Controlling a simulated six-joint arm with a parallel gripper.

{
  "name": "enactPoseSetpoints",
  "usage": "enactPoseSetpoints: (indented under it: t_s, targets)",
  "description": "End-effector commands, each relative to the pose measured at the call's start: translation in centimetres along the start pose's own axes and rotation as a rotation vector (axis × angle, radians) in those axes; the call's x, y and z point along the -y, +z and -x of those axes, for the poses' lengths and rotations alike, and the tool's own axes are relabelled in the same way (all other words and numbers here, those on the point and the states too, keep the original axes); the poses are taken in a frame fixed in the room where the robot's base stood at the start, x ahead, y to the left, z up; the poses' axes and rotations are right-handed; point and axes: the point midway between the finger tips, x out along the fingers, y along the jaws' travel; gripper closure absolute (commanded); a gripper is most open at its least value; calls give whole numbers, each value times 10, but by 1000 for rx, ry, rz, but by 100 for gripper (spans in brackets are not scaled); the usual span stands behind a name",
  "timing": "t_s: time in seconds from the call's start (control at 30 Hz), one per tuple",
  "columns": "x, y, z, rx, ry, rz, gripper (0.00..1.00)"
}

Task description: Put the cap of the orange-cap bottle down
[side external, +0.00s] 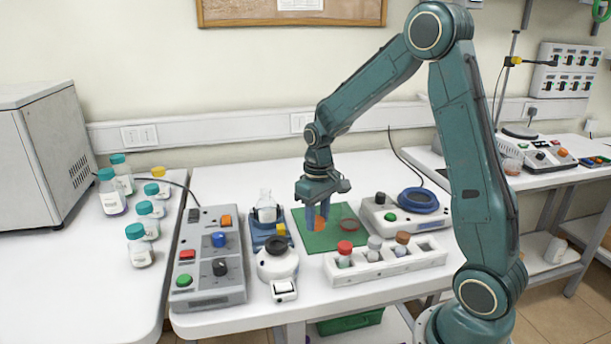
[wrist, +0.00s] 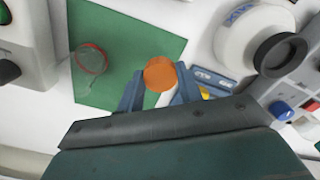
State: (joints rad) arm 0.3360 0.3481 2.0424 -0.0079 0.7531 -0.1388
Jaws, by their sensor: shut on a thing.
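The orange cap (wrist: 160,74) is between the two blue fingers of my gripper (wrist: 160,88) in the wrist view. In the side view my gripper (side external: 318,217) points down over the green mat (side external: 353,236), shut on the orange cap (side external: 319,225). The cap is low, at or just above the mat; I cannot tell whether it touches. An open clear bottle (side external: 266,206) stands on the blue device to the left. It has no cap on it and may be the orange-cap bottle.
A red-rimmed dish (side external: 349,225) lies on the mat, right of the cap. A white rack (side external: 385,262) with capped bottles stands in front. A control box (side external: 208,258) and a white round device (side external: 277,262) stand left. Bare mat lies around the cap.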

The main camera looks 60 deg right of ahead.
Motion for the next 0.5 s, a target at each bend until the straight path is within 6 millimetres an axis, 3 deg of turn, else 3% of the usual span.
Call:
enactPoseSetpoints:
  t_s: [0.27, 0.5]
  targets:
    - [0, 0, -5, 1, 0, 0, 85]
    - [0, 1, -30, 4, 0, 0, 85]
